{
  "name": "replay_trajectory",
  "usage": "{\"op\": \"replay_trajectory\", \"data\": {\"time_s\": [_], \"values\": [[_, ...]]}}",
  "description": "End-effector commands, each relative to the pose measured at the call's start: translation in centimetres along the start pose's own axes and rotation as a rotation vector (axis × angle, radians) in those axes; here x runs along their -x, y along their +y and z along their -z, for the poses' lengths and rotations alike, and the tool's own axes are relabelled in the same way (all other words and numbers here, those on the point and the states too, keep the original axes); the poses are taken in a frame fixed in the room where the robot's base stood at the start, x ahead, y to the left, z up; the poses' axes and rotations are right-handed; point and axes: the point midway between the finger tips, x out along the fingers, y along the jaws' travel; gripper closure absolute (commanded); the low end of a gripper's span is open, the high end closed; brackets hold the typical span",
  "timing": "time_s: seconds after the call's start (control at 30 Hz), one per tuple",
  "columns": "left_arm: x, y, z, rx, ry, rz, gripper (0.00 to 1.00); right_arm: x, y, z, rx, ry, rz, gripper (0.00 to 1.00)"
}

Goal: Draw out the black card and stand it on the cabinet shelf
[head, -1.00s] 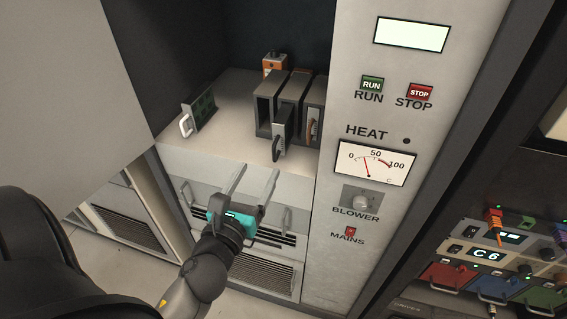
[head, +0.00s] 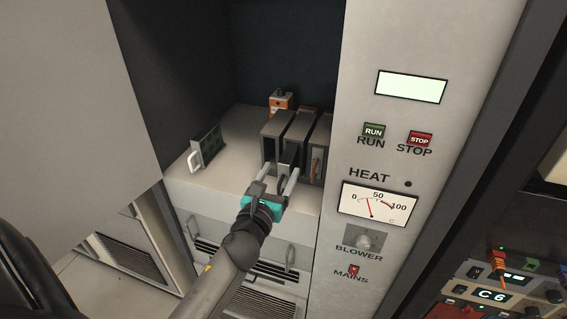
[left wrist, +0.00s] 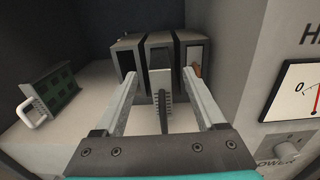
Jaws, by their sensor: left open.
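The black card (head: 290,156) sticks out partway from the middle slot of the card rack (head: 269,152) on the cabinet shelf (head: 232,184). In the left wrist view its grey front edge (left wrist: 161,78) and dark ribbed handle (left wrist: 163,112) show between my fingers. My left gripper (head: 279,171) is open, with one finger on each side of the handle; in the left wrist view (left wrist: 162,76) both fingers look apart from it. The card's rear part is hidden inside the rack. My right gripper is not in view.
A green circuit card (head: 206,146) with a white handle stands on the shelf at left. Another card with a brown handle (head: 316,162) sits in the rack's right slot. An orange box (head: 281,101) is behind the rack. The cabinet panel (head: 360,140) stands close at right.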

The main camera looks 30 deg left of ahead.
Motion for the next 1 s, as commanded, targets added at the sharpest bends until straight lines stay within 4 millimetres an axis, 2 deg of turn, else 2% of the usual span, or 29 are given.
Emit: {"op": "replay_trajectory", "data": {"time_s": [0.1, 0.3, 0.67, 1.0], "values": [[-1.6, 0.0, -0.1, -0.001, -0.002, 0.000, 0.28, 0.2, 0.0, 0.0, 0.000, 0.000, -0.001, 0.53], [-3.1, 0.0, -0.1, -0.001, -0.001, 0.000, 0.28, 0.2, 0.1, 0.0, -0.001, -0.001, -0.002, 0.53], [-3.4, 0.0, 0.0, -0.002, 0.000, 0.000, 0.28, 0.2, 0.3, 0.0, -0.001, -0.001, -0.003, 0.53], [-3.4, 0.0, 0.0, -0.001, 0.000, 0.000, 0.65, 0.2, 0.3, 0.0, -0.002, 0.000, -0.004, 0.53]]}}
